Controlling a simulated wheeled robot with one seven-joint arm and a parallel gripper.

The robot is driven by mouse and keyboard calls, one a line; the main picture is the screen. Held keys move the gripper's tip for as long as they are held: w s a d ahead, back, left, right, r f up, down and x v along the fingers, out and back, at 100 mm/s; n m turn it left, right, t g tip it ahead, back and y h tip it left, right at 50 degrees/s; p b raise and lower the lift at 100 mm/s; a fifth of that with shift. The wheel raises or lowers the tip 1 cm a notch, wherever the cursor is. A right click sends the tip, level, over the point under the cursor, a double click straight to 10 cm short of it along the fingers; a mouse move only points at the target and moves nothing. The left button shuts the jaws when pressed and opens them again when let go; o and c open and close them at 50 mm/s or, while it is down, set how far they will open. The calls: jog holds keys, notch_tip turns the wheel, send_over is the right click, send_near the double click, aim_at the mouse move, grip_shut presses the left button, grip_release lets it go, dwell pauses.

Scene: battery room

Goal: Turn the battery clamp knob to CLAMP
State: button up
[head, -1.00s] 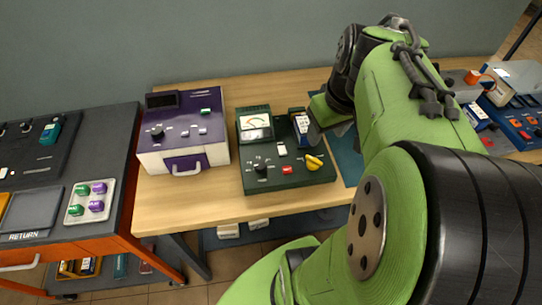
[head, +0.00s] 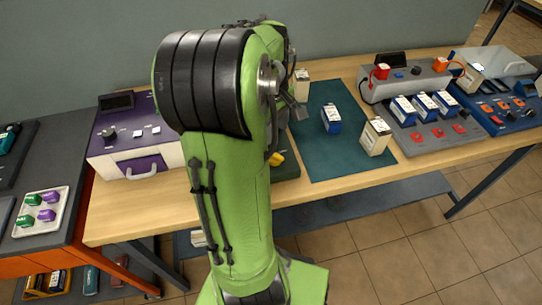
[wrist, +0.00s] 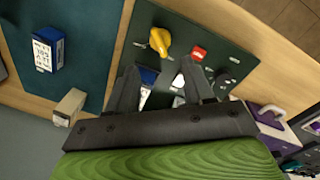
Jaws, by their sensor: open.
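The yellow knob (wrist: 160,40) is on the dark green tester panel (wrist: 222,52), near a red button (wrist: 198,52). Its markings are too small to read. In the head view, only a bit of the yellow knob (head: 277,158) and a corner of the tester (head: 286,172) show beside my arm. My gripper (wrist: 161,66) is open, its fingers short of the knob and apart from it. A blue-and-white battery (wrist: 149,76) on the tester shows between the fingers, partly hidden by them. In the head view my arm covers most of the gripper.
On the teal mat (head: 318,160) are a blue battery (head: 331,120) and cream batteries (head: 375,137), (head: 300,85). A purple box (head: 135,140) stands left. A grey charger (head: 430,135) with blue batteries and a blue unit (head: 495,105) stand right.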

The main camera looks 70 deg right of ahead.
aim_at(275, 155)
jog(key=f+b, duration=0.1)
jog(key=f, duration=0.3)
jog(key=f+b, duration=0.1)
jog(key=f, duration=0.2)
jog(key=f+b, duration=0.1)
jog(key=f, duration=0.3)
jog(key=shift+s+d+f, duration=0.15)
jog(key=shift+d+f, duration=0.15)
jog(key=shift+d, duration=0.1)
jog(key=shift+c, duration=0.5)
jog(key=c, duration=0.7)
jog(key=shift+r, duration=0.1)
